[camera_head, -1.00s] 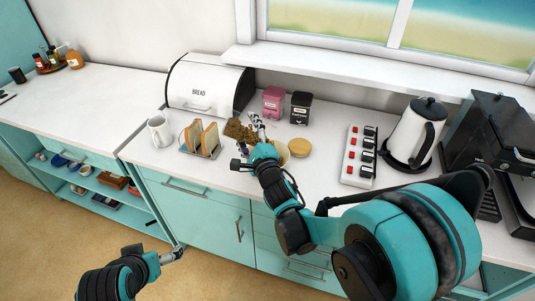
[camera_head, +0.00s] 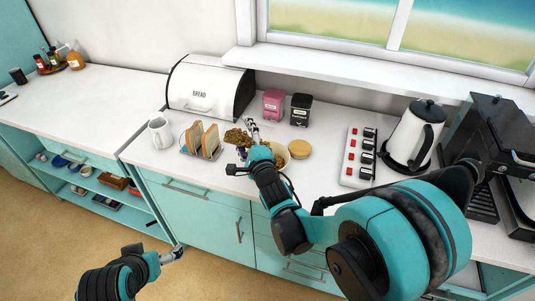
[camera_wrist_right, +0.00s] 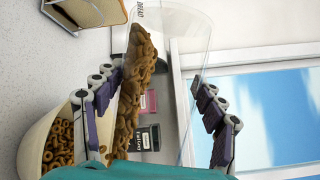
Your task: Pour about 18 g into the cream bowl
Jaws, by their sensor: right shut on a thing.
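My right gripper (camera_head: 252,134) is shut on a clear container (camera_wrist_right: 180,50) of brown ring cereal (camera_wrist_right: 135,85), held tilted above the counter. The cereal lies along one wall of the container, and a brown clump of it (camera_head: 236,137) shows in the head view. The cream bowl (camera_wrist_right: 38,130) is at the lower left of the wrist view, beside the container, with cereal rings in it. In the head view the bowl (camera_head: 282,150) is partly hidden behind my right gripper. My left gripper (camera_head: 174,254) is low in front of the cabinets, too small to read.
Sliced bread in a rack (camera_head: 204,142) and a white mug (camera_head: 160,132) stand left of the container. Behind are a bread box (camera_head: 209,87), a pink tin (camera_head: 273,103) and a black tin (camera_head: 301,109). A round wooden lid (camera_head: 300,149) and a power strip (camera_head: 358,157) lie to the right.

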